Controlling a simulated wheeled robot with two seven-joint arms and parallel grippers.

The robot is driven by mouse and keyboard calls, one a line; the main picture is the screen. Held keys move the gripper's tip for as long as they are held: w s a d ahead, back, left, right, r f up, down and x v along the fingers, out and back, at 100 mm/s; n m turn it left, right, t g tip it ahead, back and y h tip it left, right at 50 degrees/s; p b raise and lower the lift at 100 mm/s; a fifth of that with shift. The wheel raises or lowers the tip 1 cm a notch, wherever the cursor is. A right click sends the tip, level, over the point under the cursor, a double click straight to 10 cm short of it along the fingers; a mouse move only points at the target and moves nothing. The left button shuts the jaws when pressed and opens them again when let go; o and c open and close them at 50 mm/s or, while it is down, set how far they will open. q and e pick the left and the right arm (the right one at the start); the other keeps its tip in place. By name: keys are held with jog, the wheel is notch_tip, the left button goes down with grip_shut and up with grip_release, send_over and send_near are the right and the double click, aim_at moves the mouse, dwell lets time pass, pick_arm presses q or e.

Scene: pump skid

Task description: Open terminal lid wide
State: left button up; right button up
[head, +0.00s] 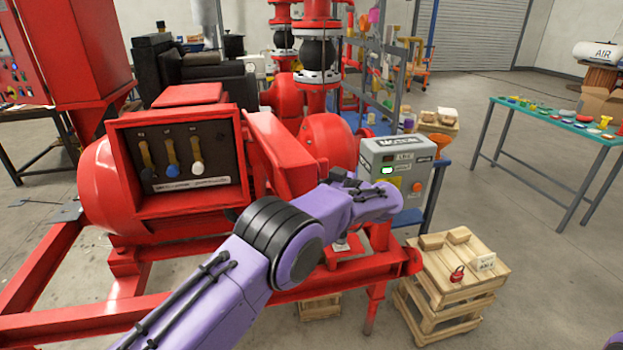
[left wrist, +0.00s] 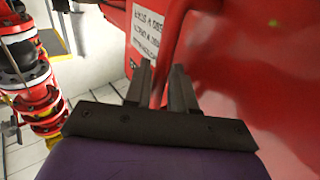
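The red terminal box (head: 124,160) on the motor faces me, with its dark inside and three terminals showing. Its red lid (head: 283,150) stands swung out on the right side, partly open. My left arm reaches up from below, just right of and below the lid. My left gripper (left wrist: 162,68) shows in the left wrist view with its two dark fingers a little apart. A narrow red strip lies between them, beside a red surface with a white label (left wrist: 147,33). I cannot tell whether the fingers touch the strip. My right gripper is out of view.
A grey control box (head: 395,160) stands right of my left wrist. Red pipework (head: 318,60) rises behind the lid. A wooden crate (head: 462,265) with a red padlock (head: 457,274) stands at the lower right. A green-topped table (head: 550,120) is farther right, with open floor around it.

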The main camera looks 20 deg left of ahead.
pick_arm(q)
jog(key=shift+o, duration=0.3)
jog(key=shift+a, duration=0.1)
jog(key=s+d+b, duration=0.1)
jog(key=d+b, duration=0.2)
jog(key=d, duration=0.7)
jog(key=shift+s+d, duration=0.15)
jog(key=shift+s, duration=0.25)
